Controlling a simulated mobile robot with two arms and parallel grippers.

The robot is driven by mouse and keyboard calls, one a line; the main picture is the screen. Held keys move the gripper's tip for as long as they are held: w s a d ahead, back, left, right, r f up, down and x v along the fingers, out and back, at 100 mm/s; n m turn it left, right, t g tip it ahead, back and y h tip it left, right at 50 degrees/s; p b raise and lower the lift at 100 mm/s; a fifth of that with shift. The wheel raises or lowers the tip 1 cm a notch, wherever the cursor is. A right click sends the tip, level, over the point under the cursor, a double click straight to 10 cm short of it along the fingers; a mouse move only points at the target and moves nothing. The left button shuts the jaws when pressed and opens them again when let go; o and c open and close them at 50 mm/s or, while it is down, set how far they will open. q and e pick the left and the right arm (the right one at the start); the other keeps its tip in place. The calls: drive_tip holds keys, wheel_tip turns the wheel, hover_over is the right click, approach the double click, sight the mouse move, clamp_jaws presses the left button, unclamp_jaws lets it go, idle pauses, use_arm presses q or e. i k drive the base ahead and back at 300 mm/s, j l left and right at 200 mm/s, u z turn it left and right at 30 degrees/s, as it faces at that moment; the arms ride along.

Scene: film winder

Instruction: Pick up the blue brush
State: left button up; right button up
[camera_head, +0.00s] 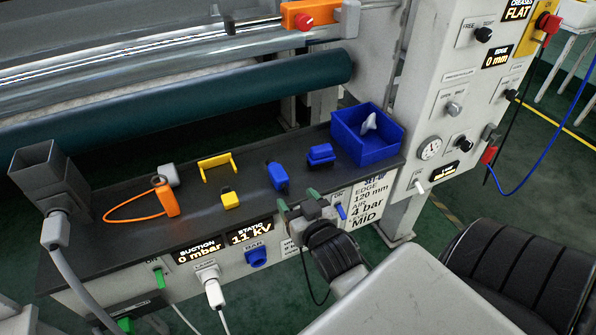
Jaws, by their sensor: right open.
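Two small blue items lie on the dark bench top, and I cannot tell for certain which is the brush. One blue piece (278,176) with dark parts lies near the middle of the bench. A blue block-like piece (320,155) lies to its right, near the blue bin. My right gripper (298,200), with green fingertips, is open and empty at the bench's front edge, just in front of the first blue piece and apart from both. My left gripper is not in view.
A blue bin (367,153) holding a white crumpled thing (370,122) stands at the bench's right end. A yellow tool (230,200), yellow bracket (217,163) and orange looped tool (166,200) lie to the left. A dark green roller (180,95) runs above the back.

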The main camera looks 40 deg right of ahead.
sight(319, 156)
drive_tip(key=z, duration=1.35)
